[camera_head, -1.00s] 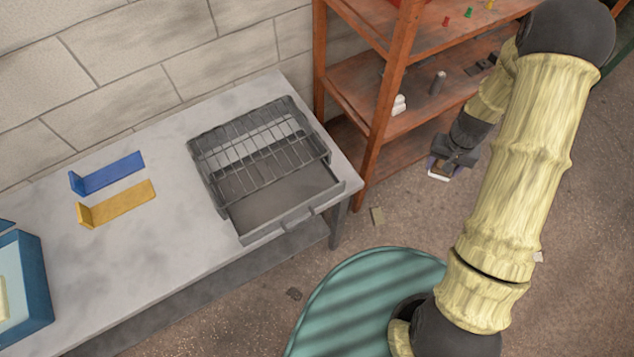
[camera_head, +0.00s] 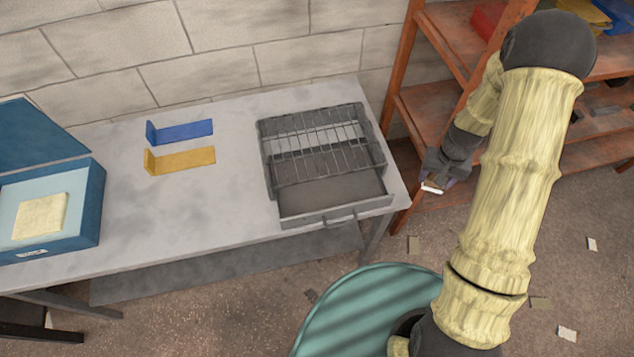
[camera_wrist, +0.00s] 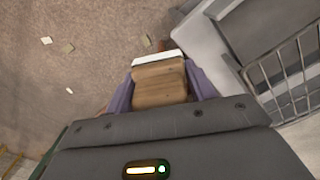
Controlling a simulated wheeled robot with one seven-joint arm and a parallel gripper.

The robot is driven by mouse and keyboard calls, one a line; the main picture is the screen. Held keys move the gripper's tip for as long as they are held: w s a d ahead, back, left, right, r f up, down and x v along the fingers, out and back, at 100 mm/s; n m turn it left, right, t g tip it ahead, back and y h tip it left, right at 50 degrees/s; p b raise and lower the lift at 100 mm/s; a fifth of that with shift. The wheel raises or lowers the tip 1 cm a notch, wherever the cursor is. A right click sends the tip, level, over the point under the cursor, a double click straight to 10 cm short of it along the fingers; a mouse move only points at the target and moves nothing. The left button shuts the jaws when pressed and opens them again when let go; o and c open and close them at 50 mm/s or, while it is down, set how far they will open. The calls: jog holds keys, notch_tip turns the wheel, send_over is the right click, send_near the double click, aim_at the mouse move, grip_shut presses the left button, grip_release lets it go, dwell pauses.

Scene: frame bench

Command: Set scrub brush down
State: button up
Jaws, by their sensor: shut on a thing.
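My gripper (camera_head: 437,182) is right of the bench, beside the orange shelf. It is shut on the scrub brush, a wooden block with a white edge (camera_wrist: 160,86), held between two purple fingers in the wrist view. In the head view the brush (camera_head: 432,189) shows only as a small pale edge below the gripper. The brush is off the bench, over the floor side.
The grey bench (camera_head: 235,215) holds a wire-rack tray (camera_head: 330,219) at its right end, a blue bracket (camera_head: 182,132), a yellow bracket (camera_head: 185,160) and an open blue box (camera_head: 88,215). An orange shelf (camera_head: 402,60) stands behind. Scraps lie on the floor.

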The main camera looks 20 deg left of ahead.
jog(key=shift+a, duration=0.2)
jog(key=s+a+n+b, duration=0.3)
jog(key=s+a, duration=0.1)
jog(key=a, duration=0.8)
jog(key=s+a+n+b, duration=0.3)
jog(key=a, duration=1)
jog(key=shift+s+a+f, duration=0.2)
jog(key=shift+s+a, duration=0.1)
jog(key=shift+s, duration=0.1)
jog(key=shift+f+p, duration=0.55)
jog(key=shift+f, duration=2.35)
jog(key=shift+f+p, duration=0.5)
jog(key=shift+f, duration=1.6)
